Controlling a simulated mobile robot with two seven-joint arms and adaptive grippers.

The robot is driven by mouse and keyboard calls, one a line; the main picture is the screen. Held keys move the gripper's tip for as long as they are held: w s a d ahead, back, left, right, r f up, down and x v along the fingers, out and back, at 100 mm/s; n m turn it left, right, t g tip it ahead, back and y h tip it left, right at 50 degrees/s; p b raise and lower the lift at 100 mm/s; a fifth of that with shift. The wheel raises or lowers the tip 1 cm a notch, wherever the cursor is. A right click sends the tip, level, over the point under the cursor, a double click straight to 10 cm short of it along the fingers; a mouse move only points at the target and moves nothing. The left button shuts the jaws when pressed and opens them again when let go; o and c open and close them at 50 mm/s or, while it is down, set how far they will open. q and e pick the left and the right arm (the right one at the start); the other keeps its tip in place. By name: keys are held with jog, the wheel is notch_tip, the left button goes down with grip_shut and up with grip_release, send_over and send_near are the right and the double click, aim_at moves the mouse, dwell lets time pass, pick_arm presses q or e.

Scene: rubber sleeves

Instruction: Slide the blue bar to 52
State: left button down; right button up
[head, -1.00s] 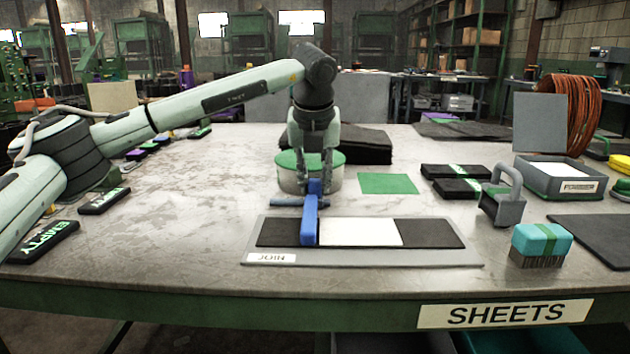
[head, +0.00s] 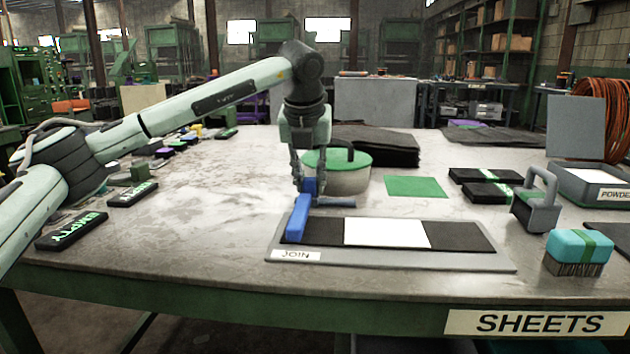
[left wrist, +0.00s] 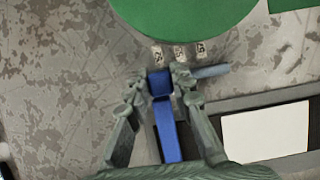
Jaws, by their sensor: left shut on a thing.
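The blue bar (head: 297,220) lies across the left end of the JOIN board (head: 400,260), its raised blue block at the far end. In the left wrist view the bar (left wrist: 168,140) runs down from between the fingers. My left gripper (head: 309,184) is shut on the block, with a finger on either side; the left wrist view shows this gripper (left wrist: 160,81) too. A blue-grey rail (head: 335,201) sticks out to the right of the block. Small number labels (left wrist: 180,55) stand beyond the rail; the bar is by the leftmost (left wrist: 157,54). Their numbers are hard to read.
A white sheet (head: 387,233) lies on the board's black strip, right of the bar and apart from it. A green-lidded round tin (head: 345,180) stands close behind the gripper. A grey handled block (head: 536,205) and a teal brush (head: 578,247) stand at the right.

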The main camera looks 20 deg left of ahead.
aim_at(304, 198)
pick_arm(q)
jog(key=c, duration=1.3)
grip_release()
jog(key=shift+s+a, duration=0.1)
jog(key=shift+a, duration=0.25)
jog(key=shift+d, duration=0.1)
jog(key=shift+r, duration=0.2)
jog(key=v, duration=1.1)
jog(key=shift+s+d+r, duration=0.1)
jog(key=shift+s+r, duration=0.05)
jog(key=shift+r, duration=0.15)
